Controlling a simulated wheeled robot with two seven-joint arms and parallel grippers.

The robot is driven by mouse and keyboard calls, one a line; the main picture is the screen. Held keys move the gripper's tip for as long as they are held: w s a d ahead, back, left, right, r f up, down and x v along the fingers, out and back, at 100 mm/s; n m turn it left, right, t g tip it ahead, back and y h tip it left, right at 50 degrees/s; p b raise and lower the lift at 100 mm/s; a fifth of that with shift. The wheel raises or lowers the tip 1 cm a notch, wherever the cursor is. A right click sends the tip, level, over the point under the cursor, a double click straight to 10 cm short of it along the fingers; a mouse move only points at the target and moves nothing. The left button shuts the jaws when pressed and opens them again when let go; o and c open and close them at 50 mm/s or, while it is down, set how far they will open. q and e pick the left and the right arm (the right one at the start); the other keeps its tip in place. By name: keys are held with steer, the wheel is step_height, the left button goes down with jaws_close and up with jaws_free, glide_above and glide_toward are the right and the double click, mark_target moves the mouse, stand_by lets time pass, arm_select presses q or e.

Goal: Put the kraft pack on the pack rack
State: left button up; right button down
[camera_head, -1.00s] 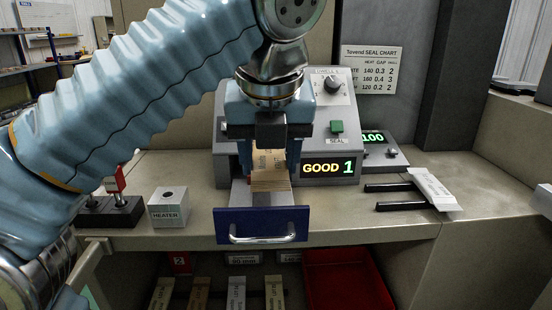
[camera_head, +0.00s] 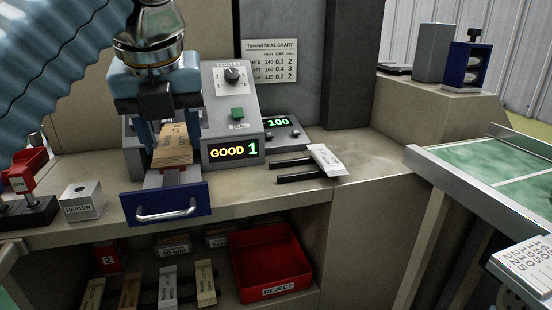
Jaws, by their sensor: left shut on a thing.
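The kraft pack (camera_head: 173,150) is a brown paper pack with dark print. My left gripper (camera_head: 170,135) is shut on it, just above the blue-fronted drawer (camera_head: 165,203) of the sealing machine (camera_head: 235,115). The gripper covers the pack's upper part, and I cannot tell whether its lower end touches the drawer. The pack rack appears to be the two black bars (camera_head: 295,178) on the bench to the right of the machine. A white pack (camera_head: 326,160) lies across their right ends. My right gripper is not in view.
The machine's display (camera_head: 234,151) reads GOOD 1. A heater block (camera_head: 82,200) stands left of the drawer. The bench right of the bars is clear.

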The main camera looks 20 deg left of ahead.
arm_select(q)
steer(key=w+d+f+m+h, duration=0.15)
steer(key=w+d+m, duration=0.25)
steer(key=w+d, duration=0.9)
glide_toward(291, 161)
steer(key=shift+t, duration=0.3)
steer(key=s, duration=0.1)
steer(key=s+f, duration=0.1)
steer(key=s+d, duration=0.1)
steer(key=s, duration=0.1)
steer(key=shift+s+d+f, duration=0.1)
steer(key=shift+d+f, duration=0.05)
steer(key=shift+f, duration=0.05)
steer(key=shift+w+f, duration=0.3)
steer(key=shift+f, duration=0.05)
steer(key=shift+s+x, duration=0.2)
steer(key=shift+x, duration=0.7)
steer(key=shift+s+x, duration=0.2)
steer(key=shift+x, duration=0.75)
steer(key=shift+f, duration=0.25)
steer(key=o, duration=1.1)
